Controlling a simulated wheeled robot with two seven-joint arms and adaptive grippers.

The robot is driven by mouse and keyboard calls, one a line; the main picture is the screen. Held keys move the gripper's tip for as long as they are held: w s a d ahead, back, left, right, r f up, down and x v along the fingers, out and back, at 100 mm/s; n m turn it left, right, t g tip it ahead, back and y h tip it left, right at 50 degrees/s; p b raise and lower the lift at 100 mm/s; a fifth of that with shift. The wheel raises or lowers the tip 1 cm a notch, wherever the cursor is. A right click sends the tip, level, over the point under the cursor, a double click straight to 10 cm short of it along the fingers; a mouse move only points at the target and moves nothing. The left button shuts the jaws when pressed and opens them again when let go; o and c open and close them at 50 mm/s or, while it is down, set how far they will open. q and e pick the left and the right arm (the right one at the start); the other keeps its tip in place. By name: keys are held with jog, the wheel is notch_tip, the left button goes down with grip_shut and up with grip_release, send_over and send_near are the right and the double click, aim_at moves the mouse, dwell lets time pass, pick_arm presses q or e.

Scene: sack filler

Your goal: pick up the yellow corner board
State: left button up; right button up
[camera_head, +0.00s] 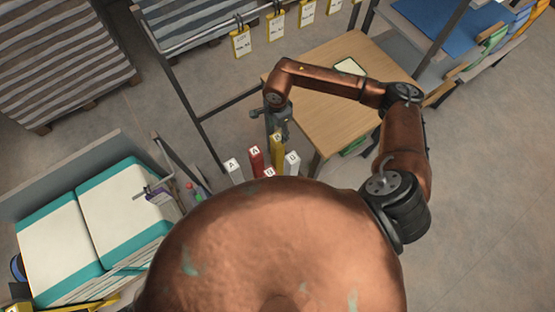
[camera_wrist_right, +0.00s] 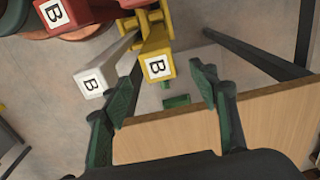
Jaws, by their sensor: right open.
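The yellow corner board (camera_head: 277,153) stands upright among several red and white boards, close by the near left side of the wooden table. I cannot tell whether a finger touches the board. My left gripper is not in view.
A white board (camera_head: 292,163) and a red board (camera_head: 255,161) stand close beside the yellow one, with another white board (camera_head: 233,169) to the left. The wooden table (camera_head: 340,85) is just right of the boards. A metal rack with hanging tags (camera_head: 241,42) stands behind.

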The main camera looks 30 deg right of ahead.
aim_at(277, 137)
notch_tip(277, 137, down, 7)
jog(key=shift+s+a+r+p, duration=0.1)
jog(key=shift+p, duration=0.45)
jog(key=shift+c, duration=0.3)
grip_shut()
